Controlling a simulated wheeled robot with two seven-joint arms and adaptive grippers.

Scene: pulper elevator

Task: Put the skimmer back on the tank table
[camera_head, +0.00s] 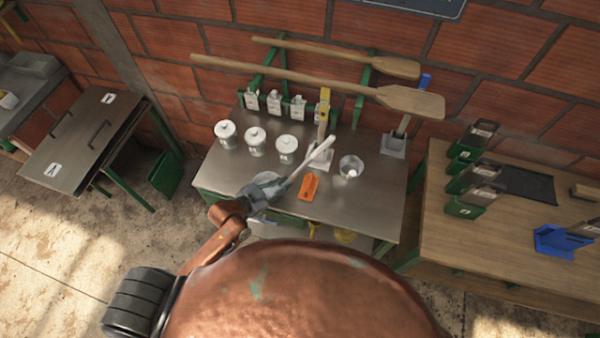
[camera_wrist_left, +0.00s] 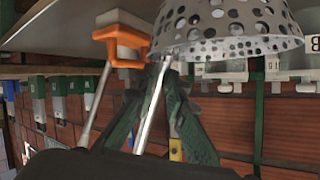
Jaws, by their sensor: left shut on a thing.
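The skimmer's pale handle (camera_head: 304,168) slants up and right from my left gripper (camera_head: 268,191), above the front of the metal tank table (camera_head: 377,210). In the left wrist view my left gripper (camera_wrist_left: 160,85) is shut on the thin handle. The skimmer's perforated metal bowl (camera_wrist_left: 225,27) shows just beyond the fingertips; I cannot tell whether it touches the table. My right gripper is not in view.
The table holds white lidded jars (camera_head: 256,141), an orange piece (camera_head: 310,187) and a metal cup (camera_head: 351,167). Wooden paddles (camera_head: 408,101) lie across a green rack behind. A wooden bench (camera_head: 440,232) stands to the right. The table's right front is clear.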

